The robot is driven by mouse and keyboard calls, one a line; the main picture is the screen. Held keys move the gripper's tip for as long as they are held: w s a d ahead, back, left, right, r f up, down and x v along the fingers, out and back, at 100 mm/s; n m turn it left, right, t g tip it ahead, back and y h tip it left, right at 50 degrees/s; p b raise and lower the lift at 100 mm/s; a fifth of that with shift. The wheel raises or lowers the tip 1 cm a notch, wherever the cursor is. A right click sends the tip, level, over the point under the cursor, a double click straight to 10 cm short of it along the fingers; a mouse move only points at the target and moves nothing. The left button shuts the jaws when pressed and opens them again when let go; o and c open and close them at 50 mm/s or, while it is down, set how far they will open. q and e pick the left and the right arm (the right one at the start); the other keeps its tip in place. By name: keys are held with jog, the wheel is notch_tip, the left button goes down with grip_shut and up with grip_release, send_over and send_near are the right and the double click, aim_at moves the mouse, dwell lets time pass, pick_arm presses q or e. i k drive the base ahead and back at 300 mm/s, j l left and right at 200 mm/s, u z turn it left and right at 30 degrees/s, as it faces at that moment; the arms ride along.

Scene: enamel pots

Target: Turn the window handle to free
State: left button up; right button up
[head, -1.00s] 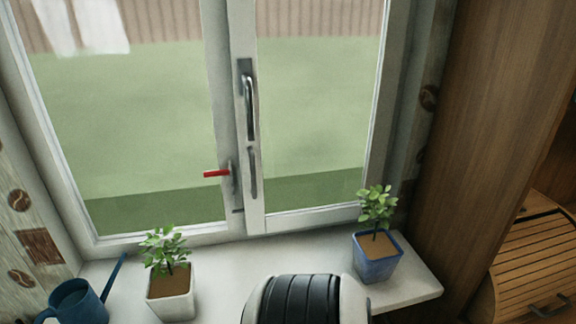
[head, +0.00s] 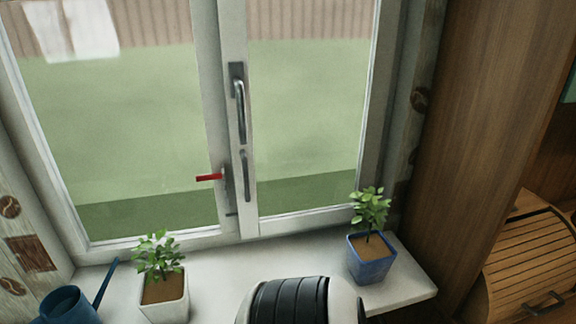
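The window (head: 232,150) has two white-framed panes. A grey metal handle (head: 240,108) is upright on the middle frame, on its right-hand part. Below it is a slimmer grey upright bar (head: 245,172). A small red lever (head: 209,178) points left, about level, from a grey fitting low on the middle frame. The panes look closed. Neither of my grippers is in view, and nothing touches the handle or the red lever.
A white pot (head: 166,300) with a plant and a blue watering can (head: 68,306) stand on the left of the white sill (head: 222,268). A blue pot (head: 371,262) with a plant stands at the right. A wooden cabinet (head: 490,110) and a slatted wooden box (head: 535,260) are further right.

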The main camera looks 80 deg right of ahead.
aim_at(239, 88)
jog(key=z, duration=2.2)
jog(key=l, duration=0.1)
